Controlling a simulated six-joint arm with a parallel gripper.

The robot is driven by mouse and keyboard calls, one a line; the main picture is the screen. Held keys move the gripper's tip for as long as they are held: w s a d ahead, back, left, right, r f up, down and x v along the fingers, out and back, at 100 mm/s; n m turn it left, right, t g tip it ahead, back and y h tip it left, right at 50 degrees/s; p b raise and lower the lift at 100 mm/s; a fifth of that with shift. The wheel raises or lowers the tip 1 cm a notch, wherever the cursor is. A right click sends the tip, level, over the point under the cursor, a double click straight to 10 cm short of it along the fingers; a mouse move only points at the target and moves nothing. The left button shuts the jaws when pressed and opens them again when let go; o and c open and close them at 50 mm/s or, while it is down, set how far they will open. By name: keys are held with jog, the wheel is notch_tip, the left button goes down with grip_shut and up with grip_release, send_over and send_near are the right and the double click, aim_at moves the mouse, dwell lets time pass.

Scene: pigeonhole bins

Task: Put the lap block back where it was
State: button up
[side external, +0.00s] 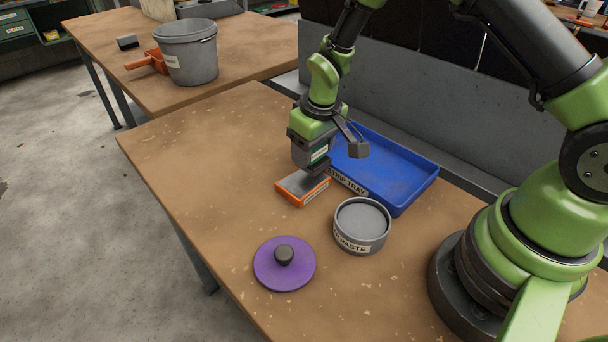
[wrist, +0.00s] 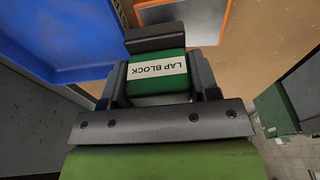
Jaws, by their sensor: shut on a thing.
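The lap block is green with a white LAP BLOCK label and a dark end. In the wrist view the lap block (wrist: 157,66) sits between the two fingers of my gripper (wrist: 160,82), which is shut on it. In the side external view my gripper (side external: 316,160) is low over the table, and the small labelled lap block (side external: 319,153) shows at its end. Just under it lies a flat grey plate with an orange edge (side external: 300,189), also seen in the wrist view (wrist: 180,14). I cannot tell whether the block touches the plate.
The blue STRIP TRAY (side external: 390,172) stands right behind the plate. An open grey paste tin (side external: 362,240) and a purple lid (side external: 284,272) with a dark knob lie in front. The table's left part is clear. A grey bucket (side external: 190,62) stands on another bench.

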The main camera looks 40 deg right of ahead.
jog(key=w+a+n, duration=0.1)
jog(key=a, duration=0.1)
jog(key=w+a+r+n, duration=0.1)
jog(key=a, duration=0.2)
jog(key=a+r+n, duration=0.1)
jog(key=a+n, duration=0.1)
jog(key=shift+w+a+y, duration=0.2)
jog(key=shift+w+y, duration=0.1)
jog(key=shift+w, duration=0.1)
jog(key=a+r+n, duration=0.3)
jog(key=a+n, duration=0.1)
jog(key=a, duration=0.4)
jog(key=shift+w+a+n+g+y, duration=0.2)
jog(key=shift+a+n+g+y, duration=0.1)
jog(key=shift+a, duration=0.05)
jog(key=shift+f, duration=0.15)
jog(key=shift+f, duration=3.95)
jog(key=shift+f, duration=0.45)
jog(key=o, duration=0.8)
